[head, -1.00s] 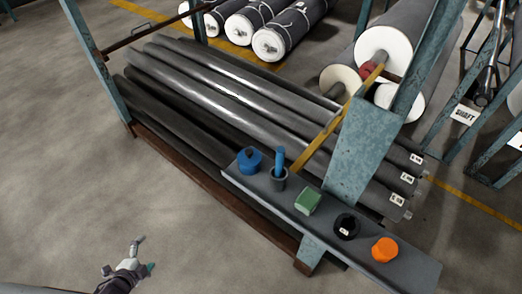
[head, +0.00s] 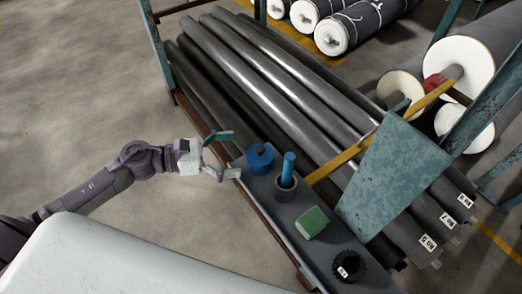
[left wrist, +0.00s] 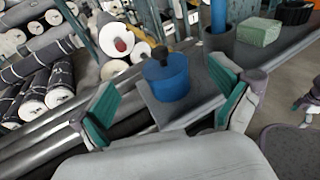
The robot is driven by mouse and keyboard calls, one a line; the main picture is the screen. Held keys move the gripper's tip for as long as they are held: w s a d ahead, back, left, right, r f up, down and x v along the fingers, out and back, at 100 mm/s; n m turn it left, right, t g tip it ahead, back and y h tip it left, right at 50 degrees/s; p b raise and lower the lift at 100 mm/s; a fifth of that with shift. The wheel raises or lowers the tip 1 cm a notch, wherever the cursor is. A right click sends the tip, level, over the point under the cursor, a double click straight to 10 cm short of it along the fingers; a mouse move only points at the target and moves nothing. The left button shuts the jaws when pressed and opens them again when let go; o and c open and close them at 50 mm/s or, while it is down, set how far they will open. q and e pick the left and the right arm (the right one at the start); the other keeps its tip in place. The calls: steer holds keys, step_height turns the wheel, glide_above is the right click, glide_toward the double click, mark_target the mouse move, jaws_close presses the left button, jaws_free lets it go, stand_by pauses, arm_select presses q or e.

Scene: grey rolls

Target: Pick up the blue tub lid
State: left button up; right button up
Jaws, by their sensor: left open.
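The blue tub (head: 261,160) stands on the left end of the narrow grey shelf. Its lid is blue with a dark knob on top; in the left wrist view the lid (left wrist: 164,66) sits on the tub. My left gripper (head: 230,156) is open and empty just left of the tub, its green-padded fingers pointing towards it. In the left wrist view the tub stands beyond and between the two fingers (left wrist: 165,98), apart from both. A small pale and dark part at that view's right edge may be my right gripper; its jaws are unclear.
On the shelf (head: 285,215), right of the tub, stand a dark cup (head: 285,188) with a blue stick, a green block (head: 312,222) and a black ring-shaped piece (head: 348,266). Long dark rolls (head: 270,75) lie behind. A blue-grey post (head: 395,175) rises beside the shelf.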

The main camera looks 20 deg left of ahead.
mark_target(260, 153)
arm_select(q)
steer(key=shift+w+d, duration=0.3)
steer(key=shift+d, duration=0.2)
steer(key=shift+w+d+f, duration=0.15)
steer(key=shift+w+d, duration=0.05)
steer(key=shift+d, duration=0.2)
steer(key=p+x, duration=0.1)
steer(key=x, duration=0.1)
steer(key=p+x, duration=0.1)
steer(key=shift+w+d+f, duration=0.1)
steer(key=shift+d+f, duration=0.15)
steer(key=shift+d, duration=0.05)
steer(key=shift+w+d+f, duration=0.2)
steer(key=shift+d, duration=0.2)
steer(key=c, duration=1.2)
arm_select(e)
steer(key=shift+w+d+r, duration=0.3)
steer(key=shift+r, duration=0.3)
steer(key=shift+w+d+r, duration=0.25)
steer(key=shift+d+r, duration=0.05)
steer(key=shift+r, duration=0.25)
